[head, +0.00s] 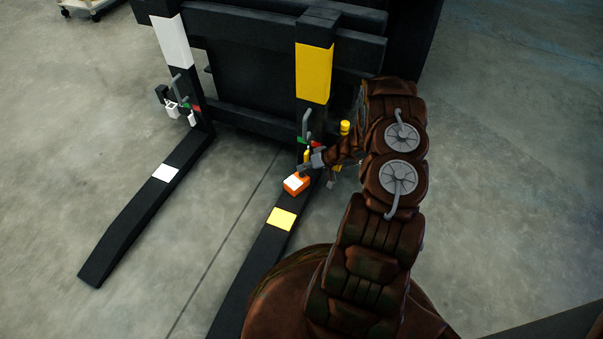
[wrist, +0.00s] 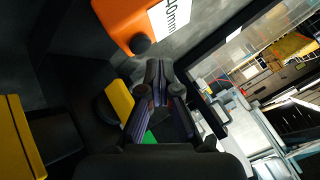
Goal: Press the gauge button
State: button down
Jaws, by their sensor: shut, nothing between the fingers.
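The gauge is an orange box (head: 292,188) with a white label, at the right fork in the head view. In the wrist view the orange box (wrist: 118,18) is at the top, its label partly cut off by the frame edge. A dark round button (wrist: 140,44) sits at its lower edge. My gripper (head: 304,168) is right behind the box in the head view. In the wrist view my gripper (wrist: 158,68) is shut and empty, its fingertips just below and right of the button. I cannot tell whether they touch it.
The right black fork (head: 257,250) has a yellow mark; the left fork (head: 128,225) has a white mark. A dark upright frame (head: 245,60) stands behind them. A yellow-topped post (head: 345,127) is close to my arm.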

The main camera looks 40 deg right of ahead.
aim_at(303, 174)
jog(key=shift+r+p, duration=1.75)
jog(key=shift+r, duration=0.75)
